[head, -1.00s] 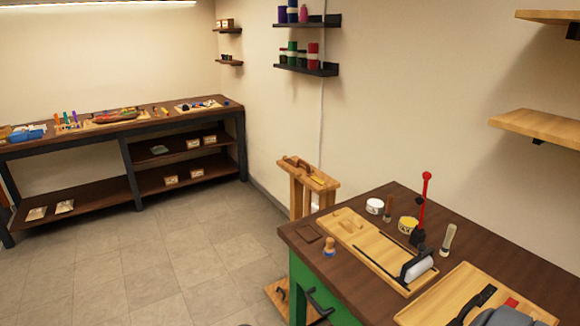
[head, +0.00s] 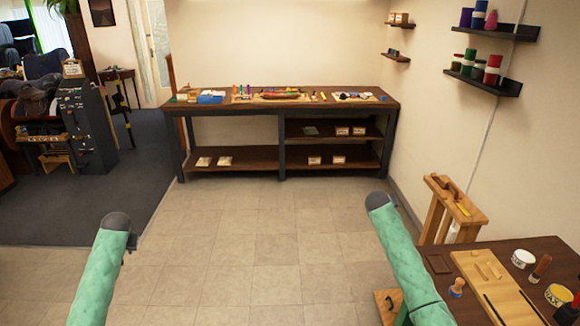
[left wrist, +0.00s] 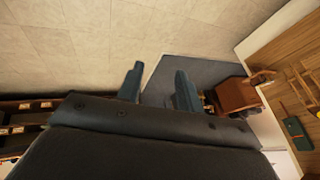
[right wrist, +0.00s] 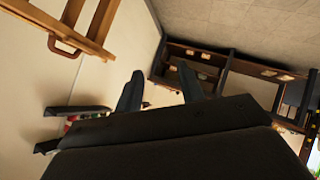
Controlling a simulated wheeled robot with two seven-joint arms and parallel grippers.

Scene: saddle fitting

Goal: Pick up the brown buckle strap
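I cannot make out a brown buckle strap in any view. Small items lie on the far dark-brown bench (head: 222,107), too small to tell apart. In the left wrist view my left gripper (left wrist: 158,70) has its two fingers apart with nothing between them, over floor. In the right wrist view my right gripper (right wrist: 160,70) also has its fingers apart and empty. In the head view both green-sleeved arms reach forward over the floor, well short of the far bench; their fingers do not show there.
A workbench (head: 500,252) with a wooden board (head: 484,275), tins and tools stands at the lower right, close to my right arm. A wooden stand (head: 447,210) is behind it. Wall shelves (head: 483,82) hang at right. A dark cabinet (head: 88,128) stands left. The tiled floor (head: 255,225) between is clear.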

